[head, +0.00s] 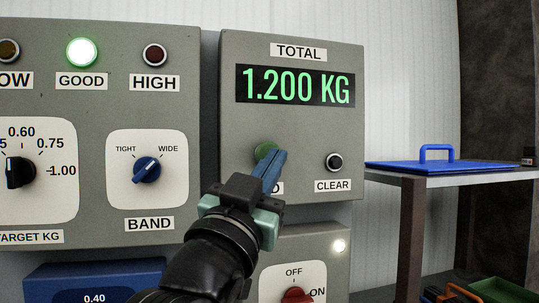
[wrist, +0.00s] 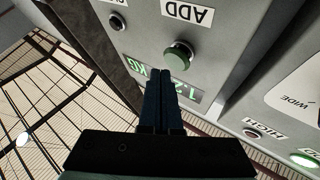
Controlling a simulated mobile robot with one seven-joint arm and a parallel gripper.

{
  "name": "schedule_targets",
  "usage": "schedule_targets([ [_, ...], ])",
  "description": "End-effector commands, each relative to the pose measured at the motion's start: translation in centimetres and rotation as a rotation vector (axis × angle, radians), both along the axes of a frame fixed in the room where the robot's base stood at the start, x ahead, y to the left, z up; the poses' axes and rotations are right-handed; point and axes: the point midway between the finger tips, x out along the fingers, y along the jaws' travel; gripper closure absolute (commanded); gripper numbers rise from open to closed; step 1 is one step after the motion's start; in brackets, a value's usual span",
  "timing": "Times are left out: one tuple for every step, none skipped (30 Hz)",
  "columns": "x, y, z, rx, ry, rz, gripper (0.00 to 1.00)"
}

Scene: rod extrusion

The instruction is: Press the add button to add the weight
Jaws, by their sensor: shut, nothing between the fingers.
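The green add button (head: 264,151) is on the grey TOTAL panel (head: 235,120), partly covered by my fingers in the head view. The total display (head: 295,86) reads 1.200 KG. My gripper (head: 281,154) is shut and empty, its blue fingers together. In the wrist view its fingertips (wrist: 160,70) are close beside the button. I cannot tell whether they touch it.
A dark clear button (head: 334,162) is right of the add button. The left panel has a lit GOOD lamp (head: 82,52) and a band knob (head: 147,170). A red switch knob (head: 297,296) is below. A blue lid (head: 440,165) lies on a shelf at right.

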Motion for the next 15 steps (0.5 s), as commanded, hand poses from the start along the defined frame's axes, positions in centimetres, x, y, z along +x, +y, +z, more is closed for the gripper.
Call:
schedule_targets([
  [0.05,0.01,-0.02,0.000,0.000,0.000,1.00],
  [0.10,0.03,-0.03,0.000,0.000,0.000,1.00],
  [0.20,0.07,-0.05,0.000,0.000,0.000,1.00],
  [0.29,0.10,-0.06,0.000,0.000,0.000,1.00],
  [0.39,0.13,-0.07,0.000,0.000,0.000,1.00],
  [0.52,0.17,-0.07,0.000,-0.001,0.000,1.00],
  [0.62,0.20,-0.07,0.001,-0.001,0.000,1.00],
  [0.71,0.24,-0.08,0.001,0.000,0.000,1.00],
  [0.80,0.27,-0.07,0.000,0.000,0.000,1.00],
  [0.84,0.28,-0.05,0.000,0.000,0.000,1.00],
  [0.84,0.28,-0.03,0.000,0.000,0.000,1.00],
  [0.84,0.28,-0.01,0.000,0.000,0.000,1.00],
  [0.84,0.28,0.00,0.000,0.000,0.000,1.00],
  [0.83,0.28,-0.01,0.000,0.000,0.000,1.00],
  [0.82,0.28,0.00,0.000,0.000,0.000,1.00],
])
